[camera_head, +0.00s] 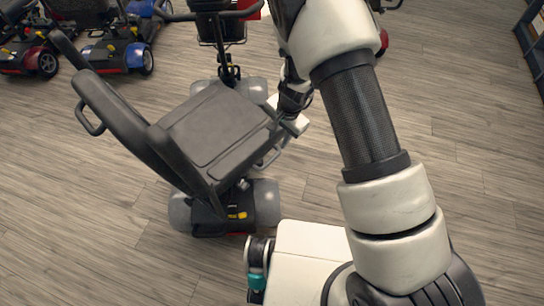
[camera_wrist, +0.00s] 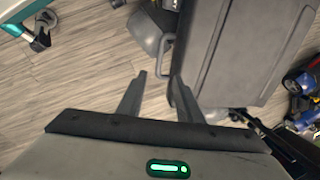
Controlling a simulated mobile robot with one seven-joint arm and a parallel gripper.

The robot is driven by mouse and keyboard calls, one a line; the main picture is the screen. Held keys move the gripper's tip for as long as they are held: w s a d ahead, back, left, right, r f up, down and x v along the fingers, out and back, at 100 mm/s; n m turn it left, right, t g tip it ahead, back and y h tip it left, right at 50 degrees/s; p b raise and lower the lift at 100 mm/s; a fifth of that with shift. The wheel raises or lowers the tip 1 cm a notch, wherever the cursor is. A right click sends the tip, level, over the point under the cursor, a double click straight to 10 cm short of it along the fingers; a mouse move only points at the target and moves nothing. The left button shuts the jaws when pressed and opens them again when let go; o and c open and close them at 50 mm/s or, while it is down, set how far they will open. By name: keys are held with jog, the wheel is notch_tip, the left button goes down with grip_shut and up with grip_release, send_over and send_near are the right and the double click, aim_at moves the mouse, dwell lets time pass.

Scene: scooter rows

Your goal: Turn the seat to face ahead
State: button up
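The scooter's dark grey seat (camera_head: 215,130) is turned away from straight ahead. Its backrest (camera_head: 130,125) lies at the lower left, and the seat faces the upper right, while the tiller (camera_head: 222,40) stands toward the top of the picture. My gripper (camera_head: 283,128) is at the seat's right edge, partly hidden by my arm. In the wrist view the two fingers of my gripper (camera_wrist: 159,76) are apart with floor between them. The right finger is close to the seat's edge (camera_wrist: 240,50); I cannot tell whether it touches. A grey loop (camera_wrist: 165,52) on the seat's side is just beyond the fingertips.
The scooter's rear wheel (camera_head: 266,204) and rear body (camera_head: 222,215) are below the seat. Other scooters, red and blue (camera_head: 120,50), stand at the upper left. A dark shelf (camera_head: 530,40) is at the upper right. The wooden floor at the right is clear.

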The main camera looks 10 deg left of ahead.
aim_at(271, 160)
jog(key=a+f+b, duration=0.1)
jog(key=f, duration=0.4)
jog(key=w+f+b, duration=0.1)
jog(key=f, duration=0.4)
jog(key=a+f+b, duration=0.1)
jog(key=f, duration=0.5)
jog(key=shift+w+a+f, duration=0.1)
jog(key=shift+w+a, duration=0.25)
grip_shut()
